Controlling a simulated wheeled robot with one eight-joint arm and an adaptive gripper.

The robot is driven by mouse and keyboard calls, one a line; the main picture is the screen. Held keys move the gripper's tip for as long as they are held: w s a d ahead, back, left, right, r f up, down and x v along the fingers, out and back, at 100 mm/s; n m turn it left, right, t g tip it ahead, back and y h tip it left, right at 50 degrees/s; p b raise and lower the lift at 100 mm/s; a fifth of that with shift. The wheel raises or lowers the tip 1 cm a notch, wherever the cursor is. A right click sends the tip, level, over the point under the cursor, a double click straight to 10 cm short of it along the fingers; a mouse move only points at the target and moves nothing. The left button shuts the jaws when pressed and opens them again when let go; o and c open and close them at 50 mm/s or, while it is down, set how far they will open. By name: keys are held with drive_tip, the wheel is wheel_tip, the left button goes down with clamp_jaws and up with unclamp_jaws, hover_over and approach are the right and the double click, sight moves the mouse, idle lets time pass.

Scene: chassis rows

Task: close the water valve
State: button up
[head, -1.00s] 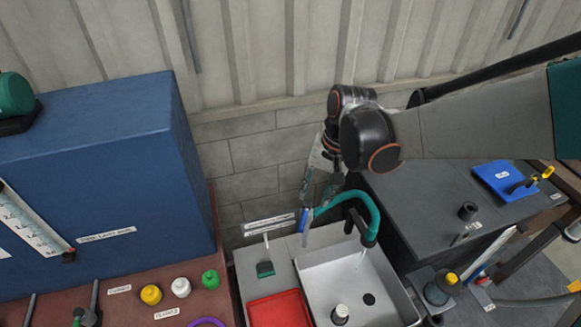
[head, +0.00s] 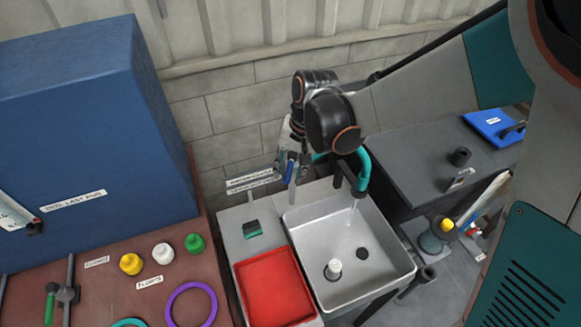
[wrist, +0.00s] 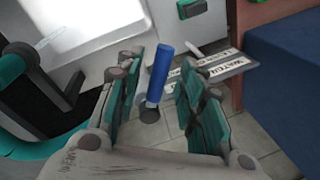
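The water valve shows as a blue lever handle (head: 290,168) at the back left of the sink. In the wrist view the blue handle (wrist: 159,75) stands between my two teal-padded fingers, with gaps visible on both sides. My gripper (wrist: 162,66) is open around it; in the head view my gripper (head: 288,160) is partly hidden by my wrist. A teal faucet (head: 362,172) arches over the sink (head: 310,220), and a thin stream of water falls from its spout.
A blue cabinet (head: 90,120) rises at the left, and a grey bench (head: 430,150) stands at the right.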

drive_tip(key=shift+c, duration=0.5)
clamp_jaws()
drive_tip(key=shift+a, duration=0.1)
drive_tip(key=shift+w+a+m+t+h+b, duration=0.25)
drive_tip(key=shift+w+a+m, duration=0.4)
drive_tip(key=shift+m, duration=1.3)
drive_tip(key=shift+w+a+m+t+h+b, duration=0.15)
drive_tip(key=shift+w+a+m+t+b, duration=0.2)
drive_tip(key=shift+a+m, duration=1.1)
drive_tip(key=shift+w+a+m+t+h+b, duration=0.2)
drive_tip(key=shift+w+a+m+t, duration=0.25)
drive_tip(key=shift+m, duration=1.95)
drive_tip(key=shift+w+d, duration=0.1)
